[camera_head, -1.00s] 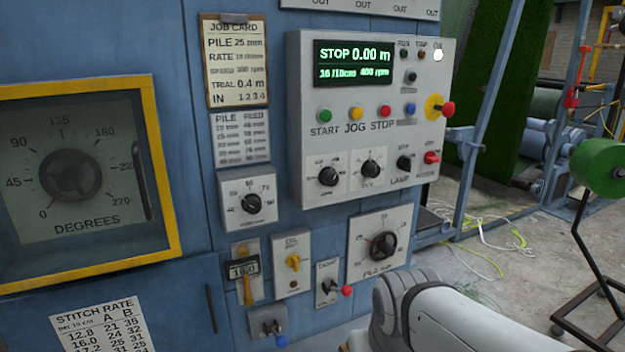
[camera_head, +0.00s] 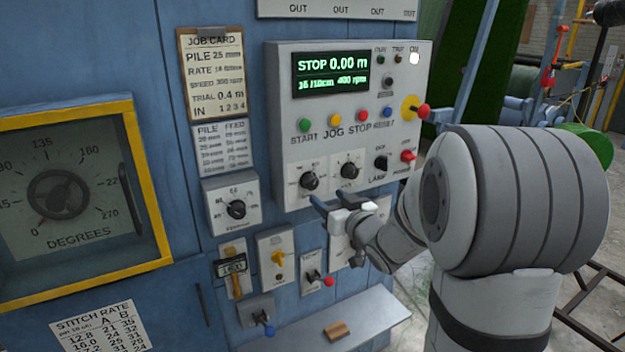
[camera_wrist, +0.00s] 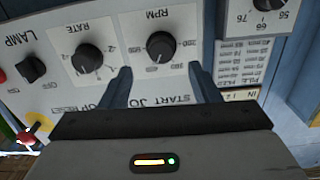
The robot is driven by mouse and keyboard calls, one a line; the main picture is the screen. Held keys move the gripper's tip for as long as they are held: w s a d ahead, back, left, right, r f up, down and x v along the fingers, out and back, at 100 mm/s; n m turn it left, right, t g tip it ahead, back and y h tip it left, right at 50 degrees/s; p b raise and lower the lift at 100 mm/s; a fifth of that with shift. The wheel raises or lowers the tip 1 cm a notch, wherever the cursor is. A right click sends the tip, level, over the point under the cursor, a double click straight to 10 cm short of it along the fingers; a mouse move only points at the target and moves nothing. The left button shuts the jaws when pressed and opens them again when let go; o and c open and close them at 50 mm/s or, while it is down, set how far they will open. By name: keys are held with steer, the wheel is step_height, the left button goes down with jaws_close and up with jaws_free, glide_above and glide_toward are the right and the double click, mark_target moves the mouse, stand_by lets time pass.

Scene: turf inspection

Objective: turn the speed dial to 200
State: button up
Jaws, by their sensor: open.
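The speed dial (camera_head: 310,181), a black knob marked RPM in the wrist view (camera_wrist: 161,47), is the left of two knobs low on the grey control panel. The wrist view is upside down. Its pointer setting is too small to read surely; the green display (camera_head: 331,71) reads STOP, 0.00 m and what looks like 400 rpm. My gripper (camera_head: 338,203) is just below this knob in the head view. In the wrist view its two blue fingers (camera_wrist: 164,78) are apart and empty, with the RPM knob between and beyond their tips, not visibly touched.
The RATE knob (camera_head: 349,170) is close on the right, with the LAMP switch (camera_head: 381,163) beyond. Coloured buttons (camera_head: 335,118) and a red knob on yellow (camera_head: 415,109) sit above. A ledge (camera_head: 365,318) juts out below. My arm hides the lower right dial plate.

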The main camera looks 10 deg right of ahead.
mark_target(313, 185)
steer(key=p+x, duration=0.2)
steer(key=x, duration=0.5)
steer(key=shift+w+a+r, duration=0.1)
steer(key=shift+w+a, duration=0.1)
steer(key=shift+w, duration=0.2)
steer(key=c, duration=1)
steer(key=shift+b, duration=0.3)
